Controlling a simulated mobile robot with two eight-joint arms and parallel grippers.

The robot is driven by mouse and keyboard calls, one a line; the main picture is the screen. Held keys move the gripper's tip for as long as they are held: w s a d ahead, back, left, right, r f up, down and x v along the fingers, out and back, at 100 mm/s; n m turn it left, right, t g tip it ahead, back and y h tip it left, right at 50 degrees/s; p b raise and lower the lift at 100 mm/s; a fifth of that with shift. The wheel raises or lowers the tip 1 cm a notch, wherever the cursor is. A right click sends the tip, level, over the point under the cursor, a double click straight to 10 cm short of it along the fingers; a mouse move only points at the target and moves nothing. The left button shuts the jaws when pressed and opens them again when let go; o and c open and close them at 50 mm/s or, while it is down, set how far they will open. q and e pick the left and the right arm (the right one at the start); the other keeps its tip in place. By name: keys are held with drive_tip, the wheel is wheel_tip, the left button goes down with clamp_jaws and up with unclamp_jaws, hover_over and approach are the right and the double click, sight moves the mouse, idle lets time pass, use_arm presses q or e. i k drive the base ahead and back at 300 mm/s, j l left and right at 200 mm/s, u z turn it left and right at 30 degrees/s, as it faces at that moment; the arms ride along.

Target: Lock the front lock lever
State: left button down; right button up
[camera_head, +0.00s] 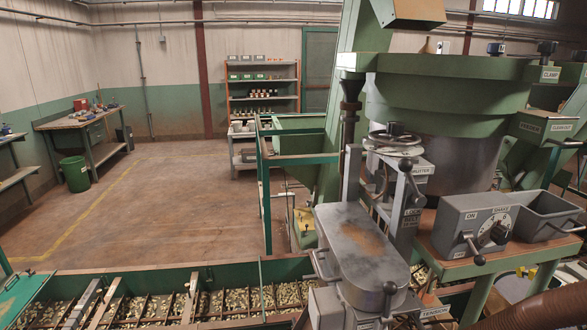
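A grey upright post (402,205) carries labels that appear to read SHUTTER and LOCK. A lever with a dark ball knob (405,165) rises beside it, next to a grey handwheel (377,172). A second dark-knobbed lever (389,291) stands upright at the front end of the rounded grey housing (362,255), near a TENSION label (434,312). I cannot tell for certain which is the front lock lever, or whether either is locked. Neither of my grippers shows in the head view.
A control box (484,227) marked ON and SHAKE, with a dial and grey bin (549,217), stands right. A green hopper (450,85) rises behind. A green-walled trough (170,272) of nuts crosses the front. Open floor (180,200) lies behind it at left.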

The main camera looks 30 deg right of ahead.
sight(405, 165)
drive_tip(key=z, duration=1.75)
